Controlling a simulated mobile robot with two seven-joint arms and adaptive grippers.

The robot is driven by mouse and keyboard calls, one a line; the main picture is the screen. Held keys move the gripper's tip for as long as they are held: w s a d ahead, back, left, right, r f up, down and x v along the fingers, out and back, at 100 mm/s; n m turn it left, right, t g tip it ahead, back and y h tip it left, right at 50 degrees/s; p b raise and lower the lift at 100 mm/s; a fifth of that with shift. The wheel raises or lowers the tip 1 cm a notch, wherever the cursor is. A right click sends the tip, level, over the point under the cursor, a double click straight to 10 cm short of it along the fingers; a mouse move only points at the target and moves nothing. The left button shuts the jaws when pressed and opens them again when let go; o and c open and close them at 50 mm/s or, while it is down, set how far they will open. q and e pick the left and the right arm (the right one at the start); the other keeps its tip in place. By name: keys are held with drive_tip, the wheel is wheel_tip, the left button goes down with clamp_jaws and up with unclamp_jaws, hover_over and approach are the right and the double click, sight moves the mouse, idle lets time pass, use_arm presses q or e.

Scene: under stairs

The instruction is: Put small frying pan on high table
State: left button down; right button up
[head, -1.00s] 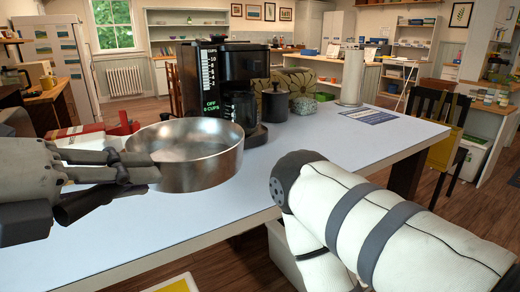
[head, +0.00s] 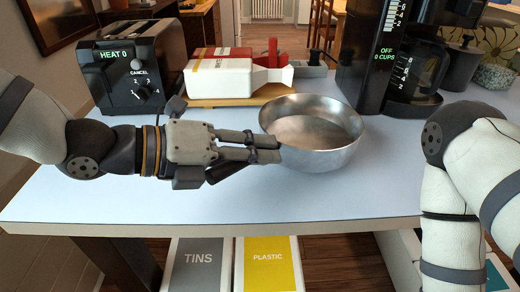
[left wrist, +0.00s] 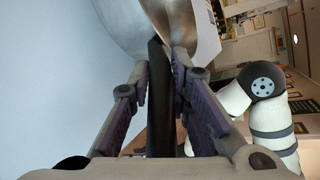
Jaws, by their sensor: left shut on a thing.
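The small frying pan (head: 325,150) is a round, shiny metal pan, level and upright. It is over the pale high table (head: 90,195), near the middle of the top; I cannot tell whether its base touches the surface. My left gripper (head: 268,148) comes from the left and is shut on the pan's dark handle. In the left wrist view, the handle (left wrist: 160,95) runs between the two fingers, with the pan (left wrist: 125,25) beyond it. My right arm shows at the right of the head view, but its gripper is out of view.
A black toaster (head: 128,75) stands at the back left. A red and white box (head: 225,72) lies on a wooden board behind the pan. A black coffee maker (head: 405,60) stands back right. Bins marked TINS (head: 198,265) and PLASTIC (head: 268,265) are below the front edge.

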use_arm(q)
drive_tip(key=shift+w+d+f, duration=0.1)
drive_tip(key=shift+f, duration=0.6)
drive_tip(key=shift+s+d+r, duration=0.1)
drive_tip(key=shift+s+d, duration=0.15)
drive_tip(key=shift+s, duration=0.15)
drive_tip(key=shift+w+a, duration=0.1)
drive_tip(key=shift+a, duration=0.1)
drive_tip(key=c, duration=1.5)
unclamp_jaws()
drive_tip(key=shift+f, duration=0.25)
drive_tip(key=shift+r, duration=0.15)
drive_tip(key=shift+a+r, duration=0.15)
drive_tip(key=shift+a, duration=0.15)
drive_tip(key=v, duration=1.1)
drive_tip(key=shift+s+a, duration=0.15)
drive_tip(key=shift+s, duration=0.05)
